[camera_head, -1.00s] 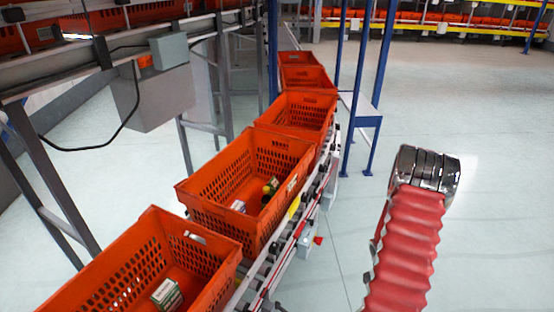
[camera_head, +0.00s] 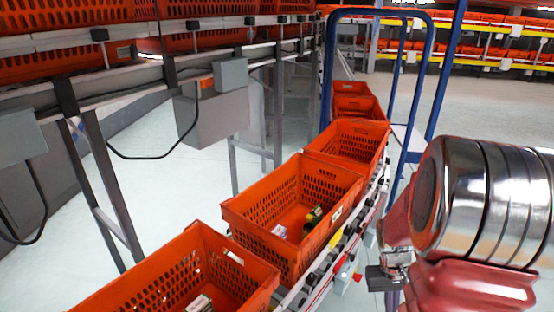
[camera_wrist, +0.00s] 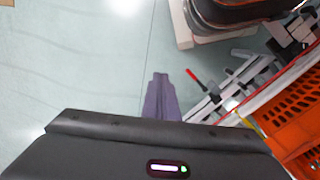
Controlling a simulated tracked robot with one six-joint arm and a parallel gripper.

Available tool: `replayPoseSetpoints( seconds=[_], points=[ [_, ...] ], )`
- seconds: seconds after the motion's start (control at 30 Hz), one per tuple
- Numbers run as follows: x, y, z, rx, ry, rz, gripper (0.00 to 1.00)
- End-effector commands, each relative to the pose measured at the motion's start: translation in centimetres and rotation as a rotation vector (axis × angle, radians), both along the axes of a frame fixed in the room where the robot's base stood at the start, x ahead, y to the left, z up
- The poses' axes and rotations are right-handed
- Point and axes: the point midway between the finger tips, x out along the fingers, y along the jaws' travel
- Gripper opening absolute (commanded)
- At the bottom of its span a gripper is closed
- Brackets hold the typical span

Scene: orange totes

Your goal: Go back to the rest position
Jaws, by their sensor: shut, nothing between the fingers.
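In the wrist view my gripper (camera_wrist: 160,76) shows as a narrow dark shape, its fingers together with nothing between them. It points down over the pale floor, to the left of the conveyor and clear of the totes. In the head view my arm, silver and red, fills the right side, to the right of the conveyor. A grey part at its lower left may be the gripper end; its fingers cannot be made out there.
Orange totes line the conveyor: the nearest tote (camera_head: 251,262) holds a small box (camera_head: 200,303), and the second tote (camera_head: 347,188) holds small items. Blue posts (camera_head: 430,110) stand behind my arm. A grey box (camera_head: 215,117) hangs left. Floor shows left of the totes.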

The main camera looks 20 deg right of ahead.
Motion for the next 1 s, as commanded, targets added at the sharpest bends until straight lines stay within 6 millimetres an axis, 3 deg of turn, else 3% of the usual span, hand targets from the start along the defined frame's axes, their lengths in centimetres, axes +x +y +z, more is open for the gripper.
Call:
replayPoseSetpoints(
  seconds=[0.4, 1.0],
  points=[
    [0.2, 8.5, 7.3, 0.023, -0.096, 0.018, 0.00],
    [-1.1, 19.1, 15.2, 0.054, -0.314, 0.147, 0.00]
  ],
)
